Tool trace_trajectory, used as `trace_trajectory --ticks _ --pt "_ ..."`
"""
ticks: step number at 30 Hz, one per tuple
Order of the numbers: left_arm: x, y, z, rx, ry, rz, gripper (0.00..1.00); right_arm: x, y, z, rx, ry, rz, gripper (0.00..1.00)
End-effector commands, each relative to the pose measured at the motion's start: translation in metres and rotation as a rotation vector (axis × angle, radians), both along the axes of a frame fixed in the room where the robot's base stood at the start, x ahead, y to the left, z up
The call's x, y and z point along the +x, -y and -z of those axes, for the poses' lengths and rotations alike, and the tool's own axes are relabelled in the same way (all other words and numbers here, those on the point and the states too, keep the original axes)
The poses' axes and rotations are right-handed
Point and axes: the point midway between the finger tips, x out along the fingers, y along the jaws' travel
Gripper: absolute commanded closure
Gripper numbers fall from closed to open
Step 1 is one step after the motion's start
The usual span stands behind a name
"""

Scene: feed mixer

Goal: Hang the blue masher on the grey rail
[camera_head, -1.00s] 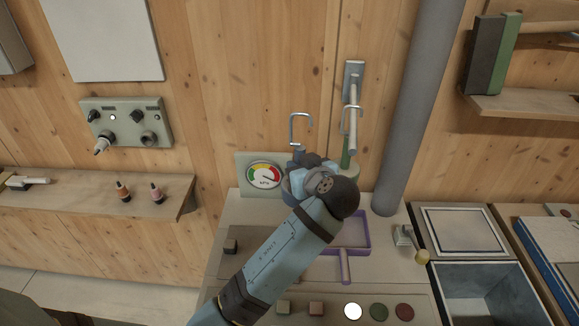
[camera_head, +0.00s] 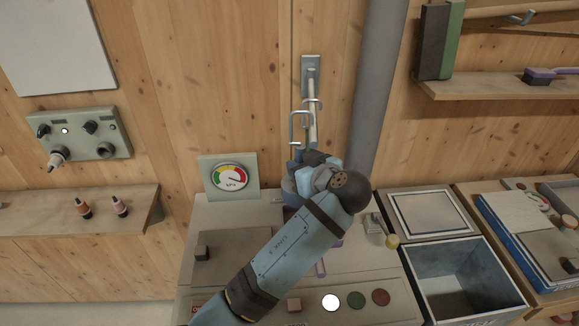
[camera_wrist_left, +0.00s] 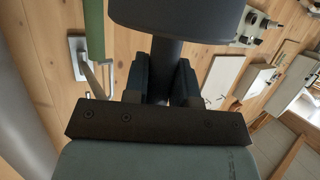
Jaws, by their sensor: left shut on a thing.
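The grey rail (camera_head: 311,95) is a wall plate with a rod that sticks out toward me; it also shows in the wrist view (camera_wrist_left: 85,62). My left gripper (camera_head: 308,168) is shut on the blue masher (camera_head: 290,188), just in front of and below the rail. In the wrist view the masher (camera_wrist_left: 166,60) runs between the fingers (camera_wrist_left: 165,85). My right gripper is not in view.
A green-handled tool (camera_wrist_left: 94,35) hangs from the rail close beside the masher. A thick grey pipe (camera_head: 375,90) stands right of the rail. A pressure gauge (camera_head: 229,178) is to the left. My forearm hides much of the worktop and a purple tool (camera_head: 320,268).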

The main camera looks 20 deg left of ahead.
Motion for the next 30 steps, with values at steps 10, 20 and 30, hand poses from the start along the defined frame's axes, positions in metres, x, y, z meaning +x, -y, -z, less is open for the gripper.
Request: trace_trajectory --ticks 10,20,30 --pt "0.006 0.024 0.008 0.000 -0.002 -0.001 1.00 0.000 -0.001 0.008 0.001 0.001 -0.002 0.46" --pt "0.006 0.023 0.026 0.000 0.000 0.000 1.00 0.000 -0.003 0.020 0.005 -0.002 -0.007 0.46" --pt "0.006 0.023 0.029 0.000 0.000 0.000 1.00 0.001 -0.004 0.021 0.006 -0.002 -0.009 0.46"
